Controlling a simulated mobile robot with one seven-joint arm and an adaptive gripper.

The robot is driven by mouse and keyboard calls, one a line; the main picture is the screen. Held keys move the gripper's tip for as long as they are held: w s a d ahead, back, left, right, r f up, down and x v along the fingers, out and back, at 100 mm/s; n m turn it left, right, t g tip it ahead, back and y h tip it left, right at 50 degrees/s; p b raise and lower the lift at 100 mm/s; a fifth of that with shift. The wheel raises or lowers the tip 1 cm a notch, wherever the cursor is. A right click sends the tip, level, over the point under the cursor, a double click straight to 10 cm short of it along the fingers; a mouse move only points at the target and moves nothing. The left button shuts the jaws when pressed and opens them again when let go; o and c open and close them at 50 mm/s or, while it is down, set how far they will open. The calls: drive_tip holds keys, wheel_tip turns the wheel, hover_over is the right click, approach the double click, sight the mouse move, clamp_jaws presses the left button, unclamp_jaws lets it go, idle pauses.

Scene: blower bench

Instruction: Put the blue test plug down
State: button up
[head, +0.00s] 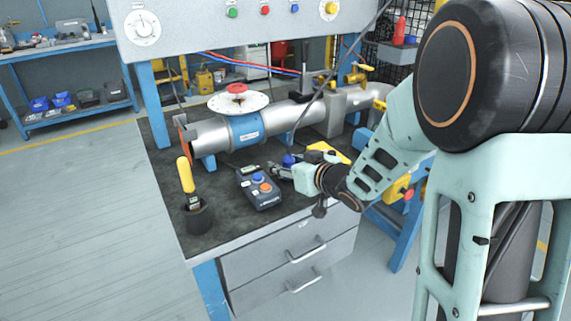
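A small blue piece (289,160), which looks like the blue test plug, shows right beside my gripper's fingers above the dark bench mat. It is small and partly hidden, so I cannot tell whether the fingers hold it or it stands behind them. My gripper (275,172) reaches in from the right, low over the bench, with its fingers pointing left toward the control box. The fingers are too small in the head view to show whether they are open or shut.
The workbench (165,190) carries a grey control box (260,190) with blue and orange knobs, left of my gripper. A yellow-handled tool stands in a black cup (198,217) at the front left. A metal pipe with a blue collar (246,131) runs behind. A yellow block (328,152) lies near my wrist.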

drive_tip(key=shift+r+p, duration=0.3)
drive_tip(key=shift+s+d+r, duration=0.15)
drive_tip(key=shift+r, duration=0.15)
drive_tip(key=p+v, duration=0.3)
drive_tip(key=v, duration=0.7)
drive_tip(key=shift+s, duration=0.1)
drive_tip(key=shift+s+d+r, duration=0.15)
drive_tip(key=shift+s+d, duration=0.15)
drive_tip(key=shift+s, duration=0.25)
